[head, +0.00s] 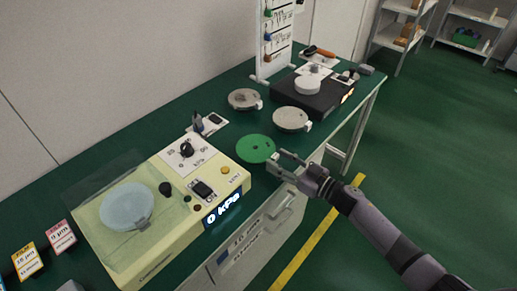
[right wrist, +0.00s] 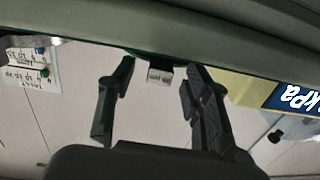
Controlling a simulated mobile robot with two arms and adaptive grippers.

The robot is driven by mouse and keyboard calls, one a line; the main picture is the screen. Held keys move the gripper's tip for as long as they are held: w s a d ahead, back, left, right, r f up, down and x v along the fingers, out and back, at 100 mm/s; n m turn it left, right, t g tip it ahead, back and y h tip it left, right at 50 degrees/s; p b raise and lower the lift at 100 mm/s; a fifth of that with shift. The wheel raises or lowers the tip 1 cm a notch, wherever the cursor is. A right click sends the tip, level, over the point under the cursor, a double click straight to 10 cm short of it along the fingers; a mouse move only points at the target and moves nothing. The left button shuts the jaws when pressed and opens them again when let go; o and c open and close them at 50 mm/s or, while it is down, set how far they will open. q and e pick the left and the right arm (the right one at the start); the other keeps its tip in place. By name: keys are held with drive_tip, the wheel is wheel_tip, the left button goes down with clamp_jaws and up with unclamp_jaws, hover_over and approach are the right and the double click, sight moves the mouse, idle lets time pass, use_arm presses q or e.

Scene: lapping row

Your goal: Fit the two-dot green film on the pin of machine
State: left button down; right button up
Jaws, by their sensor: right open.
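The green film (head: 254,148) is a flat round disc with two small dark dots, lying on the green bench top near its front edge. My right gripper (head: 278,160) is open at the film's right edge, its fingers pointing at it. In the right wrist view a small pale tab (right wrist: 160,75) shows between the open fingers (right wrist: 157,85), apart from both. The cream machine (head: 150,243) has a pale blue disc under a clear cover and a display reading 0 kPa. A black machine (head: 312,101) with a white round piece stands farther back. No pin can be made out clearly. My left gripper is out of view.
Two grey tabbed discs (head: 291,119) (head: 243,98) lie on the bench between the machines. A white rack (head: 277,45) stands behind them. A drawer cabinet (head: 262,235) is under the bench.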

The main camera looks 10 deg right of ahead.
drive_tip(key=shift+c, duration=0.4)
clamp_jaws()
